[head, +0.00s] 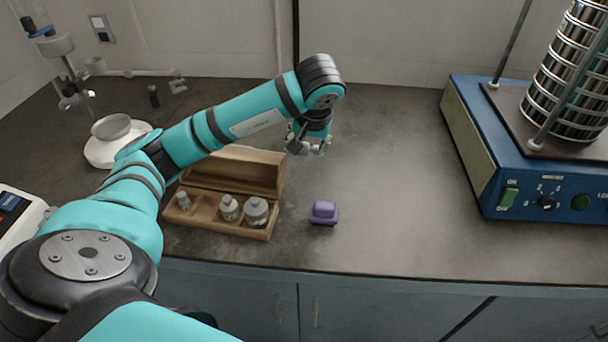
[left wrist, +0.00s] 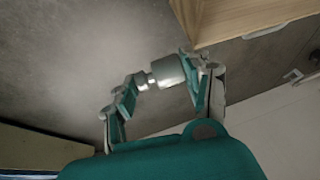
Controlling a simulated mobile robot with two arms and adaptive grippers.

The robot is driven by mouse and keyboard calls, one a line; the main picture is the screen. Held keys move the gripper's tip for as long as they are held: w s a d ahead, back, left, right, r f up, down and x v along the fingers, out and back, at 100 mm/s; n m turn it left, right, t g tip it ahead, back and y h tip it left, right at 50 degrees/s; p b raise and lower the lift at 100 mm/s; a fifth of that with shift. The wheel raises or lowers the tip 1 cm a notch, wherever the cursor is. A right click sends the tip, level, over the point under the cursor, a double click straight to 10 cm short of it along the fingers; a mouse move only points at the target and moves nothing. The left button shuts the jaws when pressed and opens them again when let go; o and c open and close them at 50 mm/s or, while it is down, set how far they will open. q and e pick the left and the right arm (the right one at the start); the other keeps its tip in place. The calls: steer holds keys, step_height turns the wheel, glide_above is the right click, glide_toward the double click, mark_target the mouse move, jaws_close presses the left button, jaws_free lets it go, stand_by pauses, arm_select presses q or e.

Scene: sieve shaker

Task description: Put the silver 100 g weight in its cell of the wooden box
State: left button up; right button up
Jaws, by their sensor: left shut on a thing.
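The silver weight (left wrist: 168,73), a small cylinder with a narrower knob, lies sideways between the fingers of my left gripper (left wrist: 160,92) in the left wrist view. In the head view my left gripper (head: 311,147) is shut on it above the bench, behind and to the right of the box; the weight is hard to make out there. The open wooden box (head: 225,230) stands on the bench with its lid raised at the back. A box edge (left wrist: 235,18) also shows in the left wrist view.
A purple block-like object (head: 324,212) sits right of the box near the front edge. A blue sieve shaker (head: 520,190) stands at right. A white device with a bowl (head: 112,126) is at back left. The bench between box and shaker is mostly clear.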

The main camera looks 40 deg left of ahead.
mark_target(305, 183)
arm_select(q)
step_height(305, 183, down, 10)
steer(key=shift+f, duration=0.1)
stand_by(0.4)
steer(key=shift+f, duration=0.2)
steer(key=o, duration=1)
steer(key=shift+r, duration=0.1)
